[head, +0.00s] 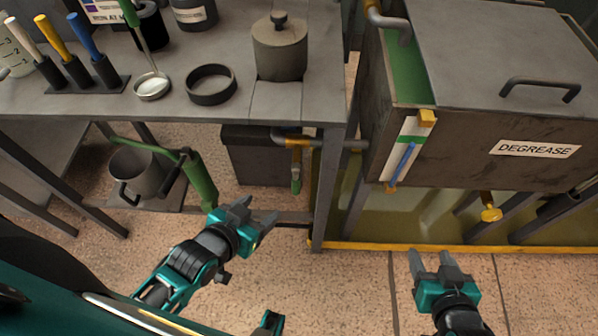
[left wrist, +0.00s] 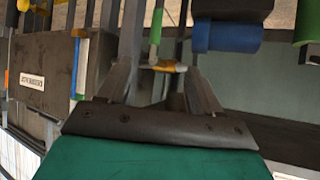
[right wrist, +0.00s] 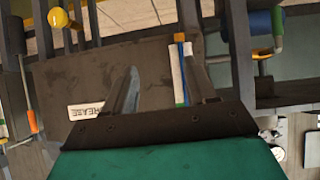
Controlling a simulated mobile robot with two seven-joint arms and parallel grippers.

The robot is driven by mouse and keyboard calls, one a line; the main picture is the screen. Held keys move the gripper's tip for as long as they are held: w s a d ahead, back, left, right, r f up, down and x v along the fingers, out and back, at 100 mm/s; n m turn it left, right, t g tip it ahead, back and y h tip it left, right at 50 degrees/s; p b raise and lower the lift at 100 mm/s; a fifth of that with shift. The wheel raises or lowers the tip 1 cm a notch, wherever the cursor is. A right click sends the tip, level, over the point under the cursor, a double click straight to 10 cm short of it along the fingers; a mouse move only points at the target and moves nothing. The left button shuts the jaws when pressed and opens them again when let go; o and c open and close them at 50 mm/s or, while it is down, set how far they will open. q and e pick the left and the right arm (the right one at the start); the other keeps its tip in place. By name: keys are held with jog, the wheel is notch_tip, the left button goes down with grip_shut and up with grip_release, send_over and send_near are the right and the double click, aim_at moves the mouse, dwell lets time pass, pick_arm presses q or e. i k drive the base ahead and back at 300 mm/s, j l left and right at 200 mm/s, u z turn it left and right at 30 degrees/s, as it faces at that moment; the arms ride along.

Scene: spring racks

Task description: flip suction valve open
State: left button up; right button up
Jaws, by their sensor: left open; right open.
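The valve (head: 295,150) is a brass-coloured fitting on the pipe between the dark box under the bench and the tank. Its green-tipped lever (head: 296,186) hangs straight down. My left gripper (head: 259,209) is open and empty, below and left of the lever in the head view and apart from it. In the left wrist view the brass fitting (left wrist: 166,66) and green lever (left wrist: 155,36) show beyond and between the fingers. My right gripper (head: 429,257) is open and empty in front of the tank. The right wrist view shows the green lever (right wrist: 278,24) at upper right.
The tank (head: 470,150) labelled DEGREASE has a gauge (head: 405,155) and a yellow knob (head: 490,213) below. A green cylinder (head: 199,182) with an arm stands near a grey mug (head: 136,172), left of my left gripper. Bench legs and a yellow-edged sump (head: 450,246) bound the space.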

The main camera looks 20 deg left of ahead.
aim_at(296, 183)
jog(key=k+l, duration=0.1)
jog(key=l, duration=0.3)
jog(key=k+l, duration=0.1)
jog(key=l, duration=0.3)
jog(key=k+l, duration=0.1)
jog(key=l, duration=0.3)
jog(key=k+l, duration=0.1)
jog(key=l, duration=0.3)
jog(key=k+l, duration=0.1)
jog(key=l, duration=0.3)
jog(key=u, duration=0.05)
